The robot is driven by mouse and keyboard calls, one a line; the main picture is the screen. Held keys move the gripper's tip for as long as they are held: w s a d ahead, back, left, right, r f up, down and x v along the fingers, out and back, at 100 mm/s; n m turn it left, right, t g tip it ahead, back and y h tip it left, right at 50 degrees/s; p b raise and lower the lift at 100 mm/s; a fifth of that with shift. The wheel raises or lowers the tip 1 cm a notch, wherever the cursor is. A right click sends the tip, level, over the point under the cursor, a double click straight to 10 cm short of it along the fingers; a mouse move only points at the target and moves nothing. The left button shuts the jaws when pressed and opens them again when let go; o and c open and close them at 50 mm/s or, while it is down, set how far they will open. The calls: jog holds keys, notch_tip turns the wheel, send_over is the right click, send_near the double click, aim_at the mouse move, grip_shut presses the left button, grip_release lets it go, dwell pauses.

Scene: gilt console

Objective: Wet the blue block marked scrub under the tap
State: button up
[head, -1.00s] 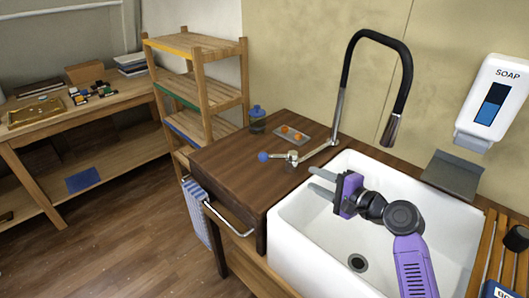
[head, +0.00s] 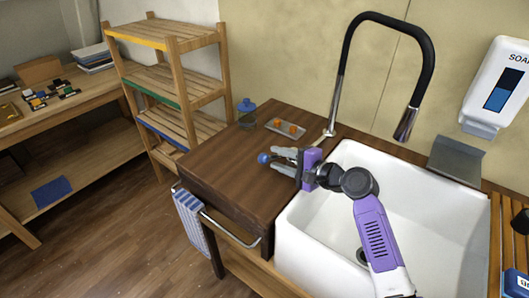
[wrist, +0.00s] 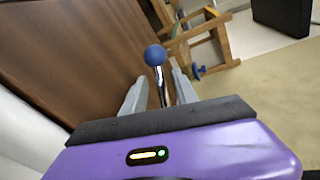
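The tap (head: 433,60) has a tall black neck with a silver spray head hanging over the white sink (head: 445,215). No water shows from it. Its lever ends in a blue ball knob (head: 263,158), left of the sink above the dark wood counter. My gripper (head: 274,159) points left at the knob. In the wrist view its grey fingers are apart, with the silver lever between them and the blue knob (wrist: 155,55) just beyond the tips. I cannot tell whether they touch. A blue block (head: 518,284) with a white label is cut off at the lower right; its marking is unreadable.
A metal tray with orange things (head: 286,128) and a blue-lidded jar (head: 247,114) stand behind the lever. A soap dispenser (head: 497,85) hangs on the wall. A slatted wooden board (head: 502,235) lies right of the sink. A striped towel (head: 191,220) hangs in front.

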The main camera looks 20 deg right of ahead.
jog(key=shift+x, duration=2.6)
grip_shut()
